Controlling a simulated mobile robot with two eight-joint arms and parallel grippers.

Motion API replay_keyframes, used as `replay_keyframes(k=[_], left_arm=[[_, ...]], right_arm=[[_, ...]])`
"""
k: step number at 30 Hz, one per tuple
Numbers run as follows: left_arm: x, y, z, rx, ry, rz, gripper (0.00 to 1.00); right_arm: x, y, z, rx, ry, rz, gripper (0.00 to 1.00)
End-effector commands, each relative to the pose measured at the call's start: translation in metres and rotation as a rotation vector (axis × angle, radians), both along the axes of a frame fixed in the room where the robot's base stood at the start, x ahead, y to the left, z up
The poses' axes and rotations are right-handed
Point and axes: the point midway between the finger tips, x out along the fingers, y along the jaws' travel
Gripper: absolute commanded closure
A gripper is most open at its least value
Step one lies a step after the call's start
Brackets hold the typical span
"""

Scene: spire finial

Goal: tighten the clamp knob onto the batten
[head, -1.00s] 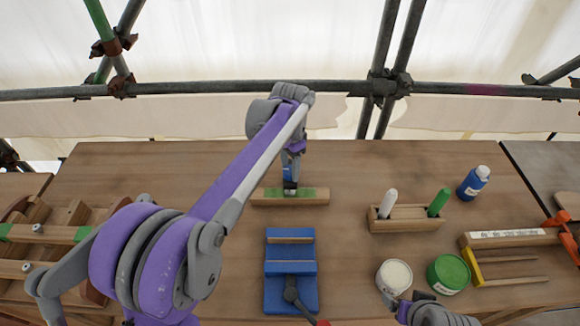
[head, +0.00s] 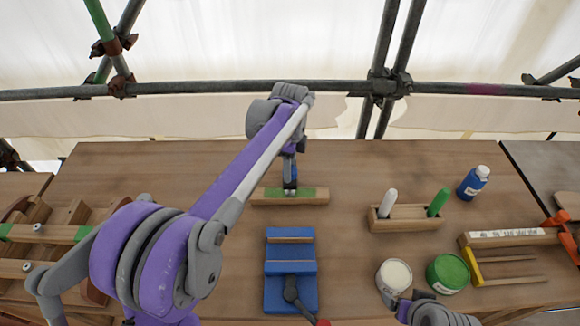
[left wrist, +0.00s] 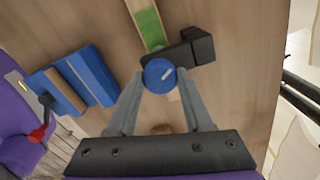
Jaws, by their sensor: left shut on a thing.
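The batten (head: 320,196), a pale wooden strip with a green patch, lies on the bench in the head view; it also shows in the left wrist view (left wrist: 143,14). The clamp (left wrist: 198,47), a black body, sits across the batten in the left wrist view. Its round blue knob (left wrist: 153,71) has a white mark and lies between my left fingertips. My left gripper (head: 290,191) points down at the batten and is shut on the knob; in the head view it hides most of the clamp.
A blue fixture (head: 290,268) with a black lever stands in front of the batten. A wooden holder (head: 405,224) with white and green markers, a blue bottle (head: 473,183), a white tin (head: 394,274) and a green tin (head: 448,273) are at right. Wooden pieces lie at left.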

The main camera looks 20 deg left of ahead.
Motion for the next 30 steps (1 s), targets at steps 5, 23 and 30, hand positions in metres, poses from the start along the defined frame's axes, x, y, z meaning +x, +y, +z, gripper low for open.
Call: replay_keyframes(k=[5, 23, 30], left_arm=[[0.0002, 0.0001, 0.0002, 0.000, 0.000, -0.072, 1.00], [0.0002, 0.0001, 0.0002, 0.000, -0.001, -0.121, 1.00], [0.0001, 0.0000, 0.0001, 0.000, 0.000, -0.120, 0.19]], right_arm=[[0.0001, 0.0000, 0.0003, 0.000, 0.000, 0.000, 0.14], [0.0001, 0.0000, 0.0003, 0.000, 0.000, 0.000, 0.14], [0.0001, 0.0000, 0.0003, 0.000, 0.000, 0.000, 0.14]])
